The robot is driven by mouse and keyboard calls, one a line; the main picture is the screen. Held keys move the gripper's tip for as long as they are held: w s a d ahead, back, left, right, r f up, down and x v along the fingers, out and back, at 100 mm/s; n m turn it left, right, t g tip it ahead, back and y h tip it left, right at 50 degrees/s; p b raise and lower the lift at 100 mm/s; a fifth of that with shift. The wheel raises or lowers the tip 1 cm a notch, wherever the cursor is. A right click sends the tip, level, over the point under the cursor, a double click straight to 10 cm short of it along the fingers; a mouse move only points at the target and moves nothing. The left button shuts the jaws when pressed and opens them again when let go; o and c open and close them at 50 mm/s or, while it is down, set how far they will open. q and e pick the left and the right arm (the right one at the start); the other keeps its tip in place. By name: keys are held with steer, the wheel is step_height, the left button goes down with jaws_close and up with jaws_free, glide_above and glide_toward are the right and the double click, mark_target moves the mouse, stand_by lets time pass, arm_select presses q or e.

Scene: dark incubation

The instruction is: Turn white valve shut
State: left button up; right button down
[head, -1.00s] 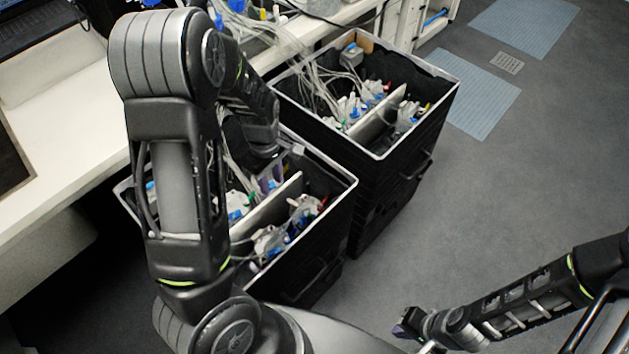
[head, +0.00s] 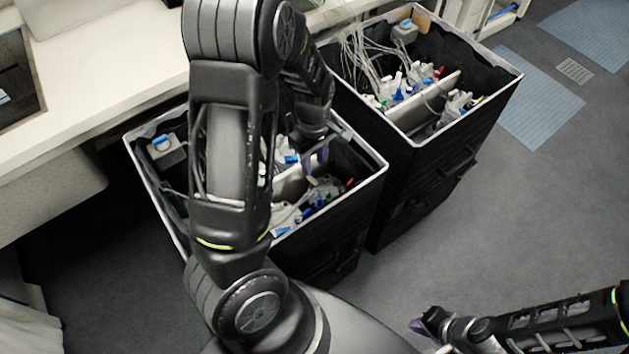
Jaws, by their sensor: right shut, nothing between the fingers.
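My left arm reaches over the near black bin (head: 372,180), and the purple fingertips of my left gripper (head: 315,160) point down into it, above its light divider. The arm hides much of the bin, and I cannot tell how far apart the fingers are or whether they touch anything. White and grey fittings (head: 325,188) with blue and red parts lie in the bin near the fingers. I cannot pick out which one is the white valve. My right gripper (head: 420,326) is shut and empty at the bottom right, low over the floor and away from the bins.
A second black bin (head: 480,100) with similar fittings and grey cables stands behind to the right. A grey box with a blue top (head: 163,149) sits in the near bin's left corner. A white bench (head: 90,95) runs along the left.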

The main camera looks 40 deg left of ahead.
mark_target(314, 181)
arm_select(q)
steer(key=shift+f, duration=3.85)
steer(key=shift+c, duration=0.3)
jaws_close()
